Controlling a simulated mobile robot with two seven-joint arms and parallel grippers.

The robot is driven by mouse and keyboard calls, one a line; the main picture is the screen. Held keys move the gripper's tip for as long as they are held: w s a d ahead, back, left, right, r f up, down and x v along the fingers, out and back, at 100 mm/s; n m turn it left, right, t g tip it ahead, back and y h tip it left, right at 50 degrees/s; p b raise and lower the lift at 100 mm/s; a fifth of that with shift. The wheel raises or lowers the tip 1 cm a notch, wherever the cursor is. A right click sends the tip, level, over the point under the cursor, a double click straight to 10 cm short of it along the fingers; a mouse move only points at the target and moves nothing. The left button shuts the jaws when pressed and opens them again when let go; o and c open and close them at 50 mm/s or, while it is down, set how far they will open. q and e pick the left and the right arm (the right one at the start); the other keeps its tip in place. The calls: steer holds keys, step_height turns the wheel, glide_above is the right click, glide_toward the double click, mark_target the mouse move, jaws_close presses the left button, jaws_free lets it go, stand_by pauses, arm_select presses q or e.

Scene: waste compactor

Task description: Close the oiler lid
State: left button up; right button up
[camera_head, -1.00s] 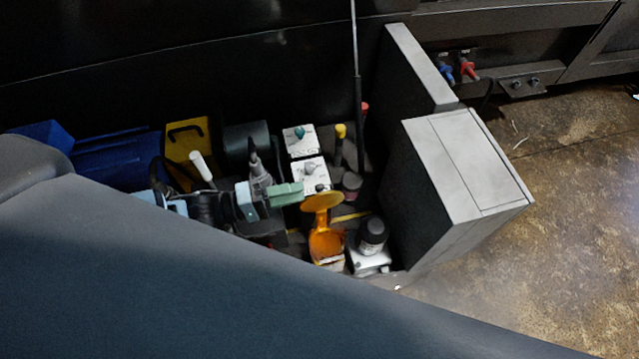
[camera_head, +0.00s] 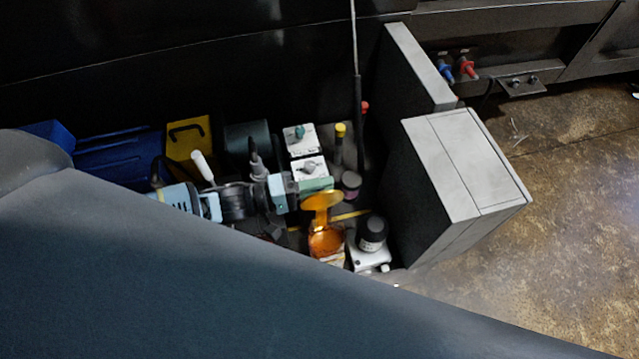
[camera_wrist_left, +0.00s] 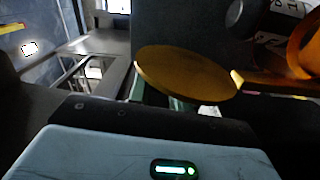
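The oiler is an orange transparent cup (camera_head: 325,241) with its round orange lid (camera_head: 321,200) standing open at its far side. In the left wrist view the lid (camera_wrist_left: 185,74) is a tilted disc close in front of my gripper, and part of the cup (camera_wrist_left: 305,45) shows at the right edge. My left gripper (camera_head: 316,184) comes in from the left, with its green fingertip area just behind the lid. I cannot tell whether it touches the lid. Its finger gap is hidden, so its opening is unclear. My right gripper is not in view.
A black-capped bottle (camera_head: 372,234) stands right of the cup. White boxes with knobs (camera_head: 309,168) and a yellow-topped post (camera_head: 340,131) stand behind. A grey cabinet panel (camera_head: 465,160) bounds the right side. A large blue-grey surface covers the lower left.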

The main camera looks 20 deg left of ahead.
arm_select(q)
jaws_close()
steer(key=shift+s, duration=0.1)
steer(key=shift+s+d+r+m, duration=0.15)
steer(key=shift+s+d+m, duration=0.2)
steer(key=shift+m, duration=0.45)
steer(key=m, duration=0.1)
steer(key=s+d+m+p, duration=0.1)
steer(key=shift+s+m, duration=0.3)
steer(key=s+d+f+m+b, duration=0.2)
steer(key=s+f+m, duration=0.3)
steer(key=m, duration=0.7)
steer(key=shift+s+d+f+m, duration=0.15)
steer(key=shift+d+f+m, duration=0.15)
steer(key=shift+d, duration=0.4)
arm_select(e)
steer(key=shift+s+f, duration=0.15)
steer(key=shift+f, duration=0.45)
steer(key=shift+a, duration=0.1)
